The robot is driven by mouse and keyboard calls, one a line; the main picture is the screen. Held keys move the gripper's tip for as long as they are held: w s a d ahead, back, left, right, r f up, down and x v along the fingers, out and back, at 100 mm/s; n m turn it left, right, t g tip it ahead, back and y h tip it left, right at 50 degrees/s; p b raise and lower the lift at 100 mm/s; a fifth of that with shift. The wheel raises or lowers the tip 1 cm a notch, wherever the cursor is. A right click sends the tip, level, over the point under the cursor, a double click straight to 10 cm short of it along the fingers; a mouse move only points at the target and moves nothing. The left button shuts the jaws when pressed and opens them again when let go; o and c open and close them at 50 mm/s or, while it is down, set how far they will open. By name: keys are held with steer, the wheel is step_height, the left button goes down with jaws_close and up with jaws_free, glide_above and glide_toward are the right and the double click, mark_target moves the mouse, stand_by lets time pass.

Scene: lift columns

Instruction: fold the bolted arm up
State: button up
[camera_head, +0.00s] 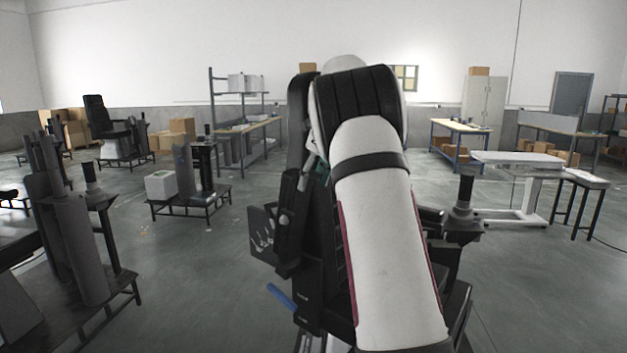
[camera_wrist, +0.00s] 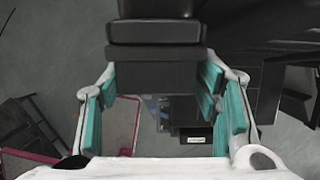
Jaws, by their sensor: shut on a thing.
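A black chair-like unit (camera_head: 305,262) stands in front of me, largely hidden behind my own white arm. In the wrist view a dark padded arm (camera_wrist: 155,32) runs from the top edge down between the fingers of my gripper (camera_wrist: 160,78). The teal finger pads stand on both sides of it, and my gripper is shut on it. In the head view only a bit of teal of my gripper (camera_head: 322,172) shows, beside the dark upright parts. The arm's bolt and hinge cannot be made out, and its exact angle is unclear.
A blue handle (camera_head: 281,297) sticks out low on the left of the unit. A low stand with grey columns (camera_head: 75,245) is at the left. A cart with a white box (camera_head: 161,184) and a white-topped table (camera_head: 517,159) stand farther back. Grey floor between them is open.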

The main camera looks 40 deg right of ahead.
steer(key=o, duration=1.6)
steer(key=shift+w+a, duration=0.2)
steer(key=shift+a, duration=0.3)
steer(key=shift+s+d+r, duration=0.1)
steer(key=shift+d, duration=0.1)
steer(key=shift+s+d+r, duration=0.15)
steer(key=shift+s+r, duration=0.05)
steer(key=shift+r, duration=0.25)
steer(key=v, duration=1.1)
